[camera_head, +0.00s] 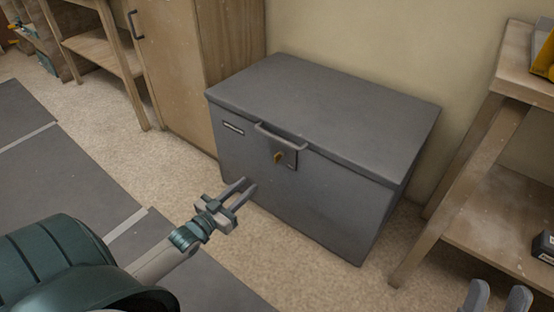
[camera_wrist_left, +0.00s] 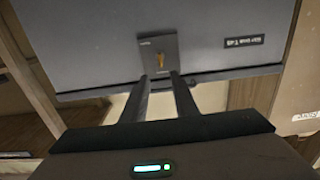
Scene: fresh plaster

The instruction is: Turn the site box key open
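The site box (camera_head: 310,205) is a large dark grey chest against the wall, its lid closed. A grey bar handle (camera_head: 280,136) is on its front edge. Below it a small brass-yellow key (camera_head: 278,157) sits in a dark lock plate (camera_head: 291,157). My left gripper (camera_head: 248,187) is in front of the box, lower left of the key, fingers apart and empty. In the left wrist view the key (camera_wrist_left: 159,62) on its plate (camera_wrist_left: 158,50) lies beyond the two open fingertips, apart from them. My right gripper (camera_head: 498,296) shows only its fingertips at the bottom right, apart, with nothing seen between them.
A wooden cabinet (camera_head: 165,60) stands left of the box. A wooden shelf unit (camera_head: 480,160) stands to the right, with a dark item (camera_head: 544,246) on its lower shelf. Grey mats (camera_head: 60,170) cover the floor at left. The floor before the box is clear.

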